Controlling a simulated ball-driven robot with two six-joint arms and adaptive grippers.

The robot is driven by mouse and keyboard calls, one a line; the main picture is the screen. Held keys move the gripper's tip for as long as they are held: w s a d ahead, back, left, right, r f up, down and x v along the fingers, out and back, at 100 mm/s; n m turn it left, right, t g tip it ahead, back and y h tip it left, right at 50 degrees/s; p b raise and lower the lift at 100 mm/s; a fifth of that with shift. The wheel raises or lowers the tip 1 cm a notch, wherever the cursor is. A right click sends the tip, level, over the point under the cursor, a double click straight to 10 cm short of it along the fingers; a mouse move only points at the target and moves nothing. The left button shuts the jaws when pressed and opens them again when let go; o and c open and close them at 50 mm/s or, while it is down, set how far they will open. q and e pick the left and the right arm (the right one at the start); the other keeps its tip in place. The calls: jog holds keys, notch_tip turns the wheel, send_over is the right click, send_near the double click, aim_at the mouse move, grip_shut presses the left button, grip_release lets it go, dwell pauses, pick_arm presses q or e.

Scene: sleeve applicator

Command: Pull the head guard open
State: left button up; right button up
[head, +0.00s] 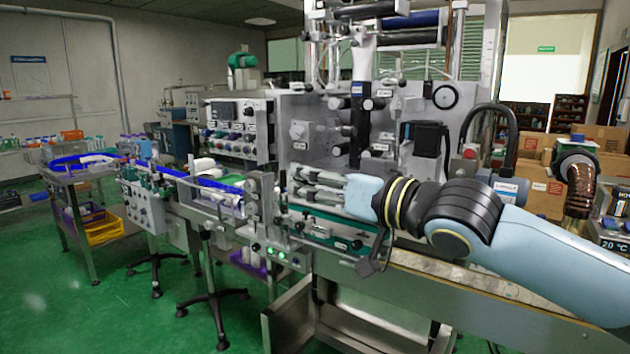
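The sleeve applicator head stands in the middle of the head view, with a pale, see-through-looking panel (299,128) at its front left that may be the head guard. I cannot clearly tell the guard's edges or its handle. My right gripper (295,182) comes in from the right on a light blue arm and points left, low in front of the head. Its two grey fingers look apart, with a gap between them and nothing visibly held. Whether they touch the machine is unclear. The wrist and arm hide part of the machine's lower front. My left gripper is not in view.
A control box with knobs (241,130) stands left of the head. A conveyor (215,190) runs off to the left. A black box (427,140) and a black hose (508,130) are above my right arm. Cardboard boxes (540,190) stand at the right. Green floor (120,310) is open at front left.

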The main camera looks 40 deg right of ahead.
aim_at(298, 110)
jog(key=r, duration=0.3)
jog(key=w+a+r, duration=0.1)
jog(key=r, duration=0.2)
jog(key=s+r, duration=0.1)
jog(key=r, duration=0.1)
jog(key=d+r, duration=0.1)
jog(key=shift+s+r, duration=0.25)
jog(key=shift+s, duration=0.05)
jog(key=shift+r, duration=0.2)
jog(key=shift+w, duration=0.45)
jog(key=shift+s+r, duration=0.1)
jog(key=shift+s, duration=0.1)
jog(key=shift+w, duration=0.1)
